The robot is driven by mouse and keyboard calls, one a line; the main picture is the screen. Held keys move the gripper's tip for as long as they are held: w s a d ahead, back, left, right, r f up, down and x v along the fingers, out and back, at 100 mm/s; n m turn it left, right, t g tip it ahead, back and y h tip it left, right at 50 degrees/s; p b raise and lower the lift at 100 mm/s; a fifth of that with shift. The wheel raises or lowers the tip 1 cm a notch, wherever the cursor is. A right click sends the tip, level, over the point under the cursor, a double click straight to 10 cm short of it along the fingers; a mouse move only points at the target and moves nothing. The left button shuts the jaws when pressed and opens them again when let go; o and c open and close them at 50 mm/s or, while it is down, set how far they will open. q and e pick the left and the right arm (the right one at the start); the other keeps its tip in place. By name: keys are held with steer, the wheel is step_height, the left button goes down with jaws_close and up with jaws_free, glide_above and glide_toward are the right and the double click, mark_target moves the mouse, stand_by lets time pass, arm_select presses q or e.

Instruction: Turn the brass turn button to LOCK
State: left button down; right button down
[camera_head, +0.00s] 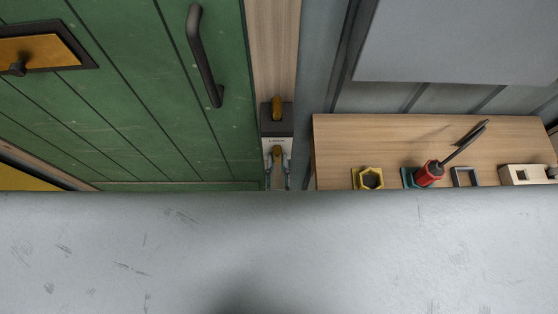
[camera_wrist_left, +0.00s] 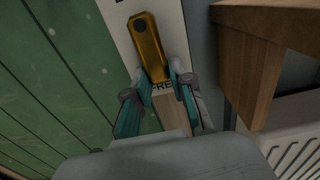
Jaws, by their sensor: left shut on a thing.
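The brass turn button (camera_wrist_left: 149,45) is a long bar with a dark pivot near its upper end, on a pale plate (camera_wrist_left: 117,20). Its free end points down the plate toward partly covered lettering that reads "FRE". In the head view the brass button (camera_head: 277,154) shows small at the door's right edge. My left gripper (camera_wrist_left: 157,82) is shut on the lower end of the button, one teal-lined finger on each side. It also shows in the head view (camera_head: 277,164), below the plate's small lettering. My right gripper is not in view.
The green door (camera_head: 150,100) has a dark handle (camera_head: 205,60). Another brass piece (camera_head: 277,108) sits above the plate. At right, a wooden shelf (camera_head: 350,140) holds a yellow hexagonal ring (camera_head: 357,179), a red-handled tool (camera_head: 430,174) and blocks. A pale grey surface fills the lower head view.

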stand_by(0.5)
arm_select(q)
steer(key=c, duration=1)
jaws_free()
steer(key=s, duration=1.2)
